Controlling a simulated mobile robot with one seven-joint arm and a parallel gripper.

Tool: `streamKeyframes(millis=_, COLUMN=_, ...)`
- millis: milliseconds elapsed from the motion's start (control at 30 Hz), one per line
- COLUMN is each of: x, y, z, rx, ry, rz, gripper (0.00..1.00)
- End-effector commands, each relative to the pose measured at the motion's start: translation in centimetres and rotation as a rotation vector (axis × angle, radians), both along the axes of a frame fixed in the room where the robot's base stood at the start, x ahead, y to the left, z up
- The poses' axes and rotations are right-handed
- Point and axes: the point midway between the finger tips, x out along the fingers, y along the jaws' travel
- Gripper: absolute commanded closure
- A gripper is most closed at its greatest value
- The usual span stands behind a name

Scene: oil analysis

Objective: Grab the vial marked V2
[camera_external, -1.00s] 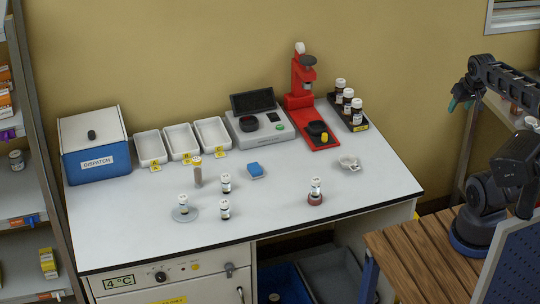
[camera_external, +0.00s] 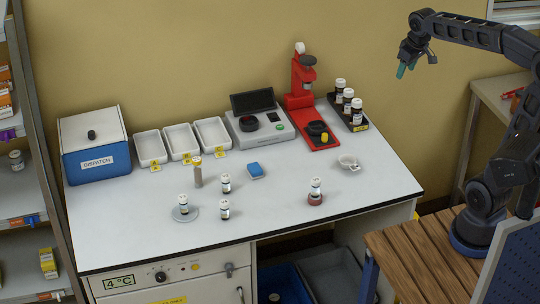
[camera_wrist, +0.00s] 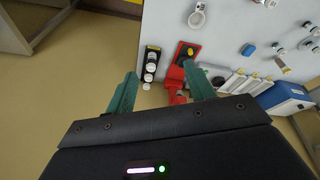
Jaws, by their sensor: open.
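Small white-capped vials with labels stand on the white bench in the external view. The markings are too small to read, so I cannot tell which is V2. My gripper (camera_external: 404,70) is raised at the right, beyond the bench's right side and well apart from the vials. In the wrist view my gripper (camera_wrist: 162,88) is open, with nothing between its fingers.
A red press (camera_external: 302,90), a rack with brown bottles (camera_external: 358,124), a grey instrument (camera_external: 258,127), white trays (camera_external: 181,138) and a blue dispatch box (camera_external: 96,160) line the back. The front right bench is clear.

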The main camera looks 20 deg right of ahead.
Motion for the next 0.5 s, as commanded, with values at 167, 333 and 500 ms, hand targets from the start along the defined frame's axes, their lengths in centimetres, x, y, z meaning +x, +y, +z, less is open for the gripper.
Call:
streamKeyframes(millis=167, x=4.1, y=5.4, z=-0.1, rx=-0.025, ry=0.029, rz=0.124, gripper=0.46)
streamKeyframes(millis=333, x=7.4, y=10.9, z=-0.8, rx=-0.048, ry=0.053, rz=0.24, gripper=0.46)
streamKeyframes(millis=500, x=10.1, y=17.1, z=-2.1, rx=-0.07, ry=0.076, rz=0.355, gripper=0.46)
